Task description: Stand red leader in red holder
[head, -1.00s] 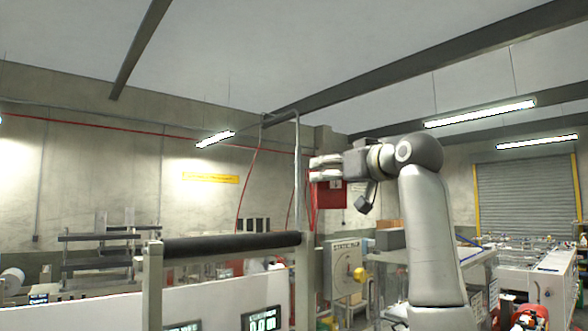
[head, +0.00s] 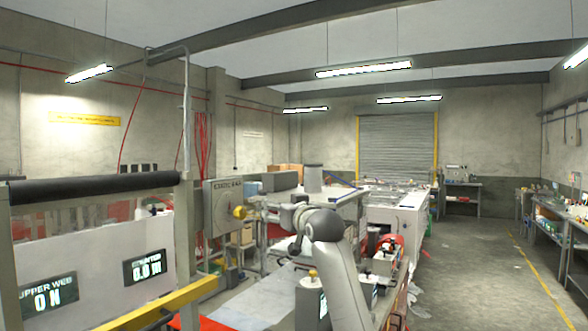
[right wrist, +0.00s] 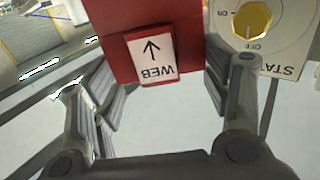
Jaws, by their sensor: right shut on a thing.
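The red leader (right wrist: 150,50) shows in the right wrist view as a red sheet or block with a white label reading WEB and an arrow. It lies between the fingers of my right gripper (right wrist: 155,90), which is shut on it. In the head view my right gripper (head: 258,210) is small, reaching left from my arm near the middle. A patch of red (head: 275,231) shows just below it, likely the leader. My left gripper is out of view. I cannot pick out the red holder with certainty.
A grey box with a yellow knob (head: 238,212) stands left of my right gripper. A machine with a black roller (head: 95,187) and digital displays (head: 148,267) fills the left. A yellow rail (head: 165,305) crosses low in front. Open floor (head: 470,270) lies to the right.

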